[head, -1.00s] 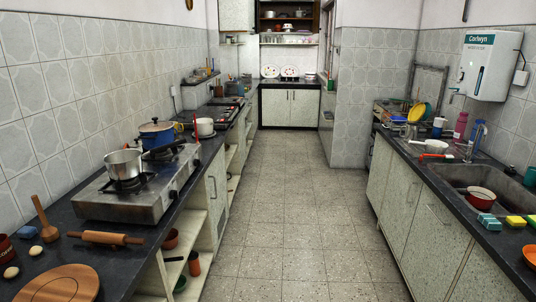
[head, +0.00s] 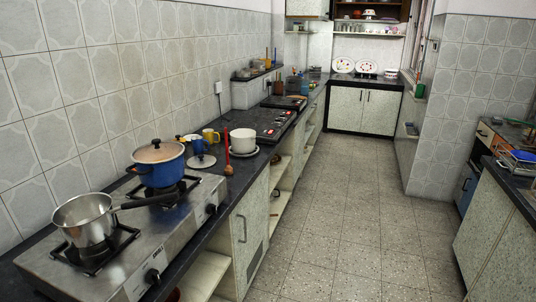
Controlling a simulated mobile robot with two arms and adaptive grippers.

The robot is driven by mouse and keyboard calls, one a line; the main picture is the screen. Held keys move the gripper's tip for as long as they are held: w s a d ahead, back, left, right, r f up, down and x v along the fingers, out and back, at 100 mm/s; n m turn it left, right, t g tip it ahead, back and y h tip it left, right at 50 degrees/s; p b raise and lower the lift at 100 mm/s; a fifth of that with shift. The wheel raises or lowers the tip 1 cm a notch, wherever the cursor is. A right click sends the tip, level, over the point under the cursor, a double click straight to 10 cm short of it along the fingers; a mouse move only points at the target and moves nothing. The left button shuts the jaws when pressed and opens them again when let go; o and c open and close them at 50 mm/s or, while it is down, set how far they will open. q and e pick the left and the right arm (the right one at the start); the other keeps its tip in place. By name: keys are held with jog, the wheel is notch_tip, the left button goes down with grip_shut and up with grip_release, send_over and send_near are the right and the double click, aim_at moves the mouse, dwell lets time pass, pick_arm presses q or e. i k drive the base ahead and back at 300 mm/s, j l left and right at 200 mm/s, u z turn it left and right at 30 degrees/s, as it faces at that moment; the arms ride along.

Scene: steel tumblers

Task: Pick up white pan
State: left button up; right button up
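A white round pan or pot (head: 242,141) stands on the left counter past the stove, on what looks like a pale plate or base. No handle shows clearly on it, so I cannot tell whether it is the white pan of the task. A steel saucepan (head: 87,222) with a dark handle sits on the near burner. A blue pot (head: 160,173) with a brownish lid sits on the far burner. Neither of my grippers is in view.
The steel two-burner stove (head: 115,272) fills the near left counter. The tiled floor (head: 330,200) between the counters is clear.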

aim_at(243, 140)
jog(key=i+l+u, duration=0.85)
jog(key=u, duration=0.15)
jog(key=i+l+u, duration=0.2)
jog(key=l+u, duration=0.25)
